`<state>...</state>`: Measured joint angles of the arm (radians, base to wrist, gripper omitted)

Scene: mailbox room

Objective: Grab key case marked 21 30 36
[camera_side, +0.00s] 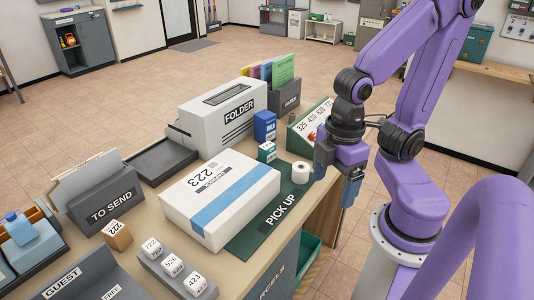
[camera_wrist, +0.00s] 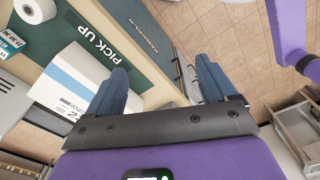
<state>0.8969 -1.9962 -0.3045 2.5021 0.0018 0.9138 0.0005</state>
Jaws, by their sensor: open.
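Small cubes (camera_side: 172,264) with numbers such as 526 and 423 sit in a grey holder at the front. My gripper (camera_side: 350,192) is open, pointing down by the table's right edge. In the wrist view its blue fingers (camera_wrist: 163,88) are apart with nothing held between them.
A white parcel (camera_side: 222,200) marked 223 lies partly on the green PICK UP mat (camera_side: 270,226), near a white roll (camera_side: 301,172). Open floor lies beyond the table.

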